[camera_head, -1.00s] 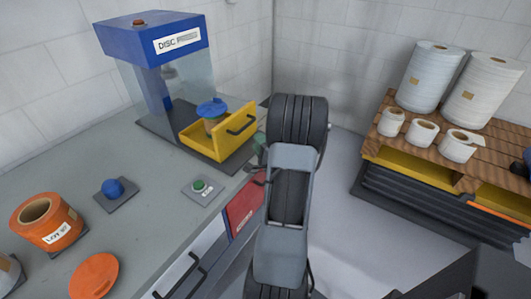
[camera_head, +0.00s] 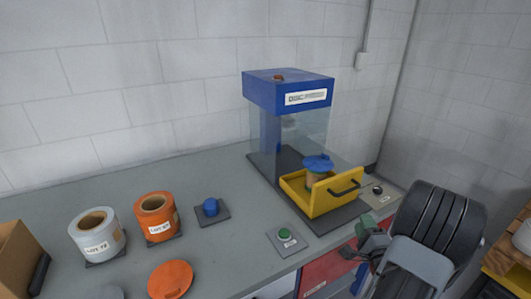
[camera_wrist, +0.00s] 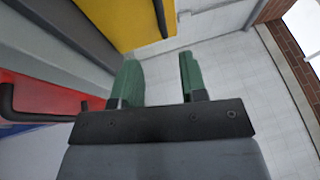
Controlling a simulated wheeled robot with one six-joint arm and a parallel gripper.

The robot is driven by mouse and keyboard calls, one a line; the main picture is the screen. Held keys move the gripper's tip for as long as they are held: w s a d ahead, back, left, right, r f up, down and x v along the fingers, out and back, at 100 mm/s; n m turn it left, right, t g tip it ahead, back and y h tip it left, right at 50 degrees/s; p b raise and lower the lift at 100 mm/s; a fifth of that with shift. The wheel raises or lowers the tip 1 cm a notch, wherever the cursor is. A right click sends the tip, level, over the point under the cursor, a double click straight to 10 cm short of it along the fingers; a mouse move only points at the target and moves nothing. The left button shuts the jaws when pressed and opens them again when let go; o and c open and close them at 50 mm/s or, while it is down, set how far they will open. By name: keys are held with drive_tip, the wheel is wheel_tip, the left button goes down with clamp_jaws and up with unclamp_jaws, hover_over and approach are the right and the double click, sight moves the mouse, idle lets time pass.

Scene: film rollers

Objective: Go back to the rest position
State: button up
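My gripper (camera_wrist: 162,80) shows in the wrist view with two green fingers held apart and nothing between them; floor tiles show in the gap. In the head view the gripper (camera_head: 366,230) is small and partly hidden beside my dark arm at the right, near the bench's front edge. It appears clear of the yellow drawer (camera_head: 335,195) of the blue disc press (camera_head: 290,92). A blue-topped roll (camera_head: 318,163) sits in that open drawer.
On the grey bench (camera_head: 215,255) stand a white roll (camera_head: 97,240), an orange roll (camera_head: 157,219), a blue knob (camera_head: 211,207) and a green button (camera_head: 285,233). An orange disc (camera_head: 170,279) lies in front. A red drawer front (camera_head: 325,272) is below the bench top. A cardboard box is at far left.

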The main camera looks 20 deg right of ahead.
drive_tip(key=s+d+f+n+g+h, duration=0.1)
drive_tip(key=s+d+f+n+g, duration=0.1)
drive_tip(key=f+g, duration=0.3)
drive_tip(key=s+d+f+n+g, duration=0.1)
drive_tip(key=d+f+n+g, duration=0.15)
drive_tip(key=f+g, duration=0.2)
drive_tip(key=a+r+n+g+y+p, duration=0.2)
drive_tip(key=a+r+n, duration=0.3)
drive_tip(key=a, duration=0.6)
drive_tip(key=s+a+r+n+g+y+p, duration=0.1)
drive_tip(key=a+r+n+g+y, duration=0.1)
drive_tip(key=a+r+n, duration=0.4)
drive_tip(key=s+a+r+n+g+y+p, duration=0.1)
drive_tip(key=a+r+n, duration=0.5)
drive_tip(key=a, duration=1.2)
drive_tip(key=shift+a+r+g+y+p, duration=0.15)
drive_tip(key=shift+r+g+y+p, duration=0.6)
drive_tip(key=shift+r, duration=1.2)
